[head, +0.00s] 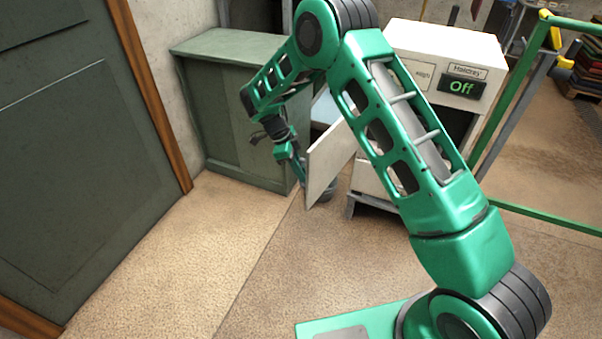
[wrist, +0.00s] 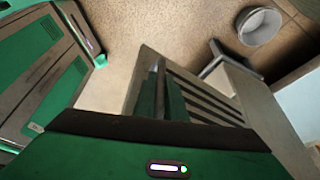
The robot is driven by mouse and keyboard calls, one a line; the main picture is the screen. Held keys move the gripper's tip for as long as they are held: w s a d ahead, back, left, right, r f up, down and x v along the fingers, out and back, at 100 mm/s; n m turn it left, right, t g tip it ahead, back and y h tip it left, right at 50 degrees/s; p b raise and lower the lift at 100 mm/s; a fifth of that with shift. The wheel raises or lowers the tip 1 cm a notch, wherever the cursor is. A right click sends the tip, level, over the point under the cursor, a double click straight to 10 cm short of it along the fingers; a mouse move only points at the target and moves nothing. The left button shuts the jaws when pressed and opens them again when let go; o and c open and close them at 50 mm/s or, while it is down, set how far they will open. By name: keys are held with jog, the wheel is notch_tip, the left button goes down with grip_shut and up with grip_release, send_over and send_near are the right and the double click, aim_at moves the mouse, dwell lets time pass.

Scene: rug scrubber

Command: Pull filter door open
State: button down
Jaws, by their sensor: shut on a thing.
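The filter door (head: 331,150) is a pale flat panel on the white machine (head: 460,62). In the head view it stands swung out from the machine's front, at an angle to it. My gripper (head: 301,170) is at the door's outer left edge and is shut on the door. The exact grip point is small and partly hidden in the head view. In the wrist view a pale slotted panel (wrist: 205,92), which seems to be the door, lies close in front of my gripper. My arm covers the door's hinge side and part of the machine's front.
A green-grey cabinet (head: 225,110) stands behind and left of my gripper, close to it. A large dark green door with a wooden frame (head: 155,100) is at the left. A green rail (head: 545,217) is at the right. A grey round object (wrist: 260,25) is on the floor. Floor at front left is clear.

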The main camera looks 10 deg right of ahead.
jog(key=c, duration=1.8)
grip_release()
jog(key=shift+d+r, duration=0.1)
jog(key=shift+d, duration=0.1)
jog(key=shift+a, duration=0.1)
jog(key=v, duration=1)
jog(key=shift+w+a+r, duration=0.1)
jog(key=shift+a+r, duration=0.05)
jog(key=shift+r, duration=0.15)
